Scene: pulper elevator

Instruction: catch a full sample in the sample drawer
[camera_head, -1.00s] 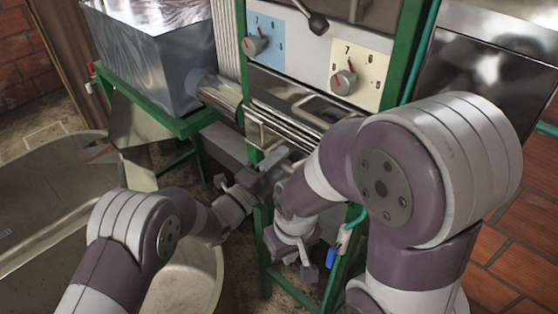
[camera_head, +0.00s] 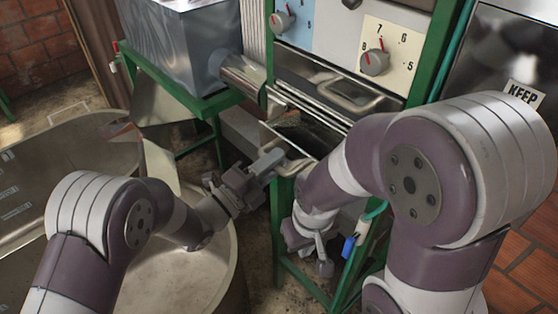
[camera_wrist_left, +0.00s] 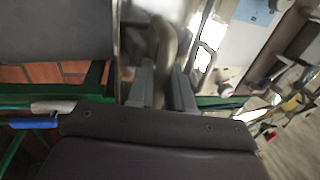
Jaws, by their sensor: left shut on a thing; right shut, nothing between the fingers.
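The sample drawer (camera_head: 300,130) is a metal tray under the machine's front panel, standing out from the frame. A little brownish material shows near its back left; the rest of its inside looks dark. My left gripper (camera_head: 272,163) is at the drawer's front, shut on its handle (camera_head: 296,168). In the left wrist view the fingers (camera_wrist_left: 160,88) close around the pale handle bar (camera_wrist_left: 165,50). My right gripper (camera_head: 322,258) hangs lower, in front of the green frame, shut and empty. My right arm covers part of the drawer area.
A metal spout (camera_head: 243,78) runs from the grey hopper (camera_head: 185,45) towards the drawer. Another handled metal front (camera_head: 350,92) lies right of it, below a dial (camera_head: 375,62). Green frame legs (camera_head: 283,235) stand beneath. A large round tub (camera_head: 190,275) is below my left arm.

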